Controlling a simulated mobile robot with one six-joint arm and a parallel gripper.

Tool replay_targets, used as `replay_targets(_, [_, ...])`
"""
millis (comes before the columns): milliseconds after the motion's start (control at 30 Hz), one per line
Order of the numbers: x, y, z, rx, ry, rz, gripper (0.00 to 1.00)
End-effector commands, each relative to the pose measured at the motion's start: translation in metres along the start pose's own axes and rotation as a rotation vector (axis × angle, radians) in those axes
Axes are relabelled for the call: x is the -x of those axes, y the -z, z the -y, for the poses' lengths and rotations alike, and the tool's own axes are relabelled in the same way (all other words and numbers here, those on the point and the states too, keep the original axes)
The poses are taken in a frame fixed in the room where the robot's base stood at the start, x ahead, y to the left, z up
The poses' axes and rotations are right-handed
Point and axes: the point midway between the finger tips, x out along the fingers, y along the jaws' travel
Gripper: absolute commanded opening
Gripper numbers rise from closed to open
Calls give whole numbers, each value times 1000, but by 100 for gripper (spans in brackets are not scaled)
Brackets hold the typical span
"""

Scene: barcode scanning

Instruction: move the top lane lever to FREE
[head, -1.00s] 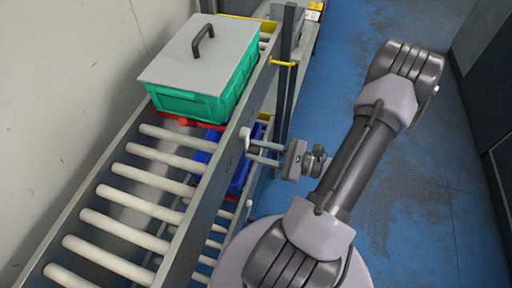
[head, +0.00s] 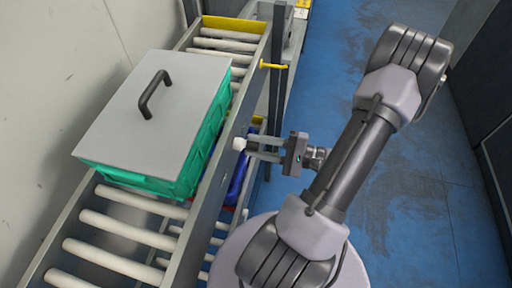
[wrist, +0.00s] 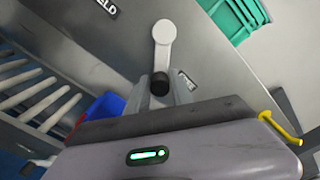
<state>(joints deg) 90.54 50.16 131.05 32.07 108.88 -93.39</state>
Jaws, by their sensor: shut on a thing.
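The lane lever (wrist: 163,48) is a pale arm on the conveyor's grey side plate in the wrist view. It runs down from its round pivot to a dark knob (wrist: 160,83). My gripper (wrist: 160,92) is shut on the lever at the knob, one finger on each side. A label ending in "ELD" (wrist: 107,7) is at upper left; a second label (wrist: 188,80), partly hidden and unreadable, is right of the knob. In the head view my gripper (head: 250,148) reaches the side rail at the lever's white end (head: 239,144).
A green crate (head: 150,184) with a grey handled lid (head: 155,105) sits on the upper rollers (head: 112,260). A blue bin (wrist: 103,108) is on the level below. A yellow hook (head: 273,65) and dark post (head: 278,50) stand beyond my gripper. Blue floor is open at right.

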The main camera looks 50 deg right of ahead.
Motion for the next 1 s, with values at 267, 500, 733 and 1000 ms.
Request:
replay_targets(267, [0,0,-1,32,-8,5,0])
replay_targets(500, [0,0,0,32,-7,4,0])
replay_targets(733, [0,0,0,29,-4,3,45])
replay_targets(1000, [0,0,1,28,-2,2,45])
